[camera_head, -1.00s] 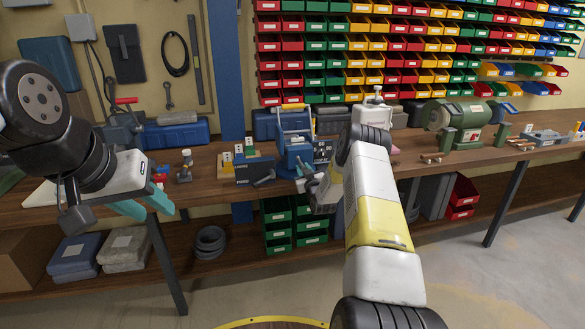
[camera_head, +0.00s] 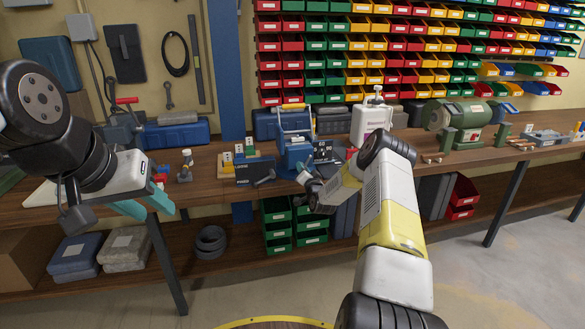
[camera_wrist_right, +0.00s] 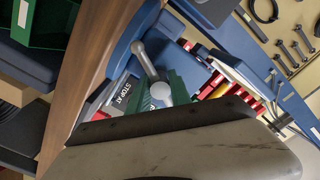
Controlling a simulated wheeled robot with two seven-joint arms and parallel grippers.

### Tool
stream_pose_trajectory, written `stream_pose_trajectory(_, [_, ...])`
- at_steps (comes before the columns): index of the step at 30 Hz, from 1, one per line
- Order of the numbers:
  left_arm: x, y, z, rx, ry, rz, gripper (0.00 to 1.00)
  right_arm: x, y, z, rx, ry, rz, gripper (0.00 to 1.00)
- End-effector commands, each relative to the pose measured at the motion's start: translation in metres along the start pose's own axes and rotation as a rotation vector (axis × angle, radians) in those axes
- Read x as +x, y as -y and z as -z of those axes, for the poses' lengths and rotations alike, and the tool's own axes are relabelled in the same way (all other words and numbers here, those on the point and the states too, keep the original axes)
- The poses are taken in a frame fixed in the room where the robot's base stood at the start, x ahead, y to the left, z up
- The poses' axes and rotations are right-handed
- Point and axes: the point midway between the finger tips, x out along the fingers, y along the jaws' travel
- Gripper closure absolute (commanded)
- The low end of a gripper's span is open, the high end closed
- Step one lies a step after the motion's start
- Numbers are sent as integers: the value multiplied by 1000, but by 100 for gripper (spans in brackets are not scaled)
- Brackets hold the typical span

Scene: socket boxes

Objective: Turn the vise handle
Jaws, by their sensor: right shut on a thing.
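The blue vise (camera_head: 295,150) stands at the bench's front edge in the middle of the head view. Its grey bar handle with round ball ends shows in the right wrist view (camera_wrist_right: 147,60), in front of the blue body. My right gripper (camera_head: 306,180) is at the front of the vise, shut on the handle. The grip is partly hidden in the head view. My left gripper (camera_head: 146,207) is open and empty in front of the bench at the left.
A wooden bench (camera_head: 225,190) runs across the view. Socket boxes (camera_head: 240,150) stand left of the vise, beside a wrench. A white canister (camera_head: 371,122) and a green grinder (camera_head: 462,122) stand to the right. Green drawers (camera_head: 281,240) sit below the bench.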

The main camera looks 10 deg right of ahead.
Motion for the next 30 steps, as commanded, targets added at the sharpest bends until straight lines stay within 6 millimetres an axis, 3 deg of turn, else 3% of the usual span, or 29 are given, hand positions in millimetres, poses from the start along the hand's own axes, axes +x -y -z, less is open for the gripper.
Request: stream_pose_trajectory(30, [0,0,0,0,0,0,64,-2,-2,-3,900,5,-8,100])
